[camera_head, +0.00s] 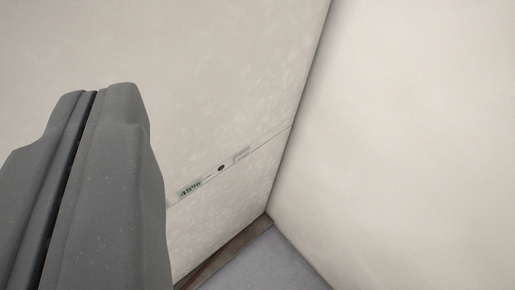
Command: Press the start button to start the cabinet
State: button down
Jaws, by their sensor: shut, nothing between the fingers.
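The cabinet (220,80) is a large off-white surface, seen tilted, filling the left and middle of the view. A thin control strip (236,160) runs slantwise across its lower part, with a small display (190,190) and a small dark round button (221,168). I cannot read a label that marks it as the start button. My gripper (95,95) is grey, shut and empty at the left. It stands in front of the cabinet, to the left of the strip, and hides the strip's left end. I cannot tell its distance from the surface.
A plain off-white wall or panel (420,120) fills the right side and meets the cabinet at a slanted dark edge. A brown strip (228,250) runs along the cabinet's bottom. A grey floor patch (265,265) shows at the bottom and is clear.

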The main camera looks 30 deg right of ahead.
jog(key=w+d+f+m+g+h+p, duration=0.1)
jog(key=w+d+f+h+p, duration=0.1)
jog(key=w+d+f+p, duration=0.5)
jog(key=w+d+f+g+h+p, duration=0.1)
jog(key=w+d+f, duration=0.4)
jog(key=w+f, duration=0.55)
jog(key=s+d+f+g+p, duration=0.1)
jog(key=d+f+p, duration=0.35)
jog(key=f, duration=0.95)
jog(key=g+y+p, duration=0.2)
send_near(243, 155)
jog(key=s+d+f, duration=0.4)
jog(key=d+f, duration=0.1)
jog(key=f, duration=0.1)
jog(key=shift+s+d, duration=0.2)
jog(key=shift+d, duration=0.1)
jog(key=shift+w+f, duration=0.1)
jog(key=w+a, duration=0.3)
jog(key=w, duration=0.5)
